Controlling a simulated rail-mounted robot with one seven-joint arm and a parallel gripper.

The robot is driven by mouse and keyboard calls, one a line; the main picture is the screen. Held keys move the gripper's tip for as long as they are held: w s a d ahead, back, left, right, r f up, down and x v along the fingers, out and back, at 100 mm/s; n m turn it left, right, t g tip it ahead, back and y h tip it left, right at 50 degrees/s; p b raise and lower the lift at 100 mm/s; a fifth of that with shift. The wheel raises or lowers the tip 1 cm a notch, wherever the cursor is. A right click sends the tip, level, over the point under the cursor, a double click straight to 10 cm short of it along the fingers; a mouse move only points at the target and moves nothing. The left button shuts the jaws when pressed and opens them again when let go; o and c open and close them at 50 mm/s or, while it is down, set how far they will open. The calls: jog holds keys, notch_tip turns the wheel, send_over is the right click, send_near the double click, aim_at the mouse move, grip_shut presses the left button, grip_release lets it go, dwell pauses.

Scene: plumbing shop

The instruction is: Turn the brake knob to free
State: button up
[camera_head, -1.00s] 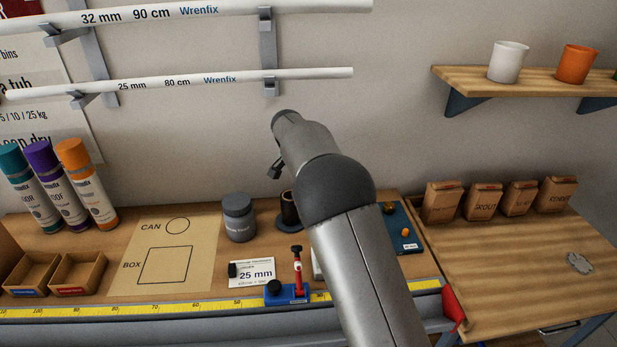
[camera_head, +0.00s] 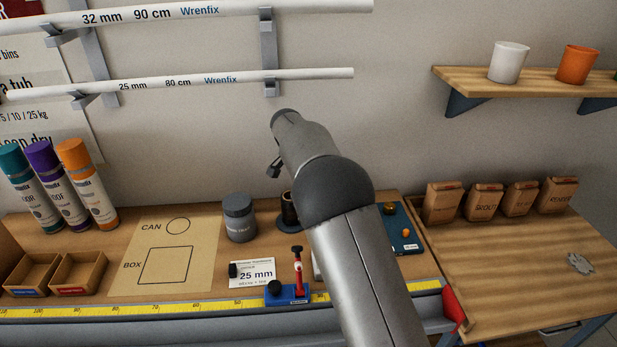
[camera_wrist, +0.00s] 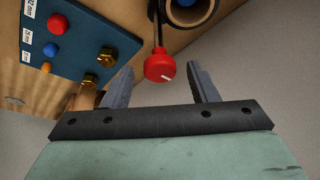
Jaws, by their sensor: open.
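A round red knob (camera_wrist: 160,68) with a white pointer mark shows in the wrist view, at the end of a thin dark stem. It looks like the brake knob; no label for its settings is readable. My gripper (camera_wrist: 160,75) is open and empty. Its two grey fingers stand to the left and right of the red knob, with a gap on each side. I cannot tell how far the knob is beyond the fingertips. In the head view my arm crosses the middle, and I cannot make out the gripper or this knob for certain.
A blue board (camera_wrist: 75,45) with coloured balls and brass fittings lies left of the gripper in the wrist view. A round tube end (camera_wrist: 190,14) is near the stem.

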jog(key=b+v, duration=0.2)
jog(key=v, duration=0.9)
jog(key=shift+s+r, duration=0.15)
jog(key=shift+r, duration=0.2)
jog(key=shift+a, duration=0.1)
